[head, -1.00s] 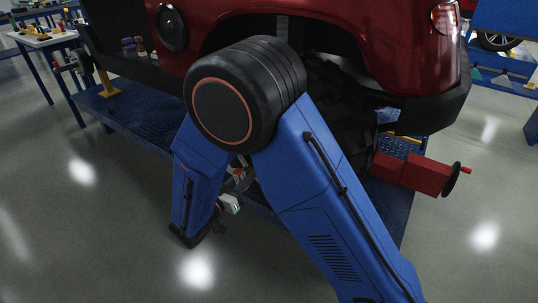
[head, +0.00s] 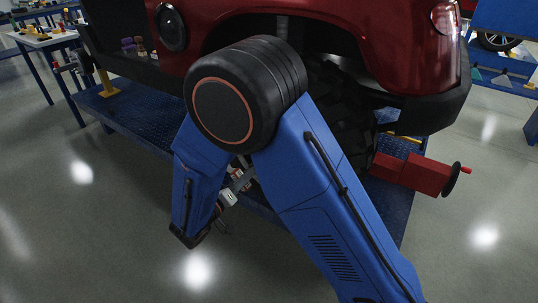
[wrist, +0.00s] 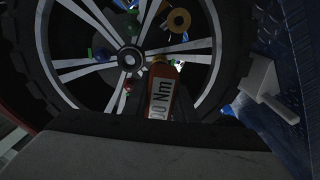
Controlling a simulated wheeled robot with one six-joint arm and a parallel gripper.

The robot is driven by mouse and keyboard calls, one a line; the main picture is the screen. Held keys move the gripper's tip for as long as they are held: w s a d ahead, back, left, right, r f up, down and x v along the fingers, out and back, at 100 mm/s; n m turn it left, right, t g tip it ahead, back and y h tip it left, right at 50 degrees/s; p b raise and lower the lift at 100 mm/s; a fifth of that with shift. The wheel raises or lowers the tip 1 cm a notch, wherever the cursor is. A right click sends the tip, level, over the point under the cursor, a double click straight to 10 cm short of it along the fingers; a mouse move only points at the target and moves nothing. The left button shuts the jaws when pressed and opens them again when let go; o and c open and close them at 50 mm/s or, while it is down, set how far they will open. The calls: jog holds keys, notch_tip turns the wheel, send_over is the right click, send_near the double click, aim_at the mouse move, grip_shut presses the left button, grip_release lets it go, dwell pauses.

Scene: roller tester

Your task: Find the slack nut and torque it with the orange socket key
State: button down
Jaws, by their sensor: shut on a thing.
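In the wrist view, the orange socket key (wrist: 160,88) points away from me toward the wheel (wrist: 88,72). Its white label ends in "0 Nm". My gripper (wrist: 162,118) is shut on the key; it also shows below my arm in the head view (head: 228,197). The key's far end is near the wheel's lower right spokes, right of the hub (wrist: 130,58). I cannot tell whether it touches a nut. Around the hub are a blue nut (wrist: 99,53), a red one (wrist: 127,87) and a green one (wrist: 131,10). A brass ring-shaped part (wrist: 178,20) is at the upper right. Which nut is slack does not show.
The red truck (head: 300,18) stands on a blue platform (head: 140,122). A red box with a crank (head: 412,174) juts out at the right. A workbench (head: 42,40) stands far left; the floor in front is open.

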jog(key=n, duration=0.5)
dwell(0.5)
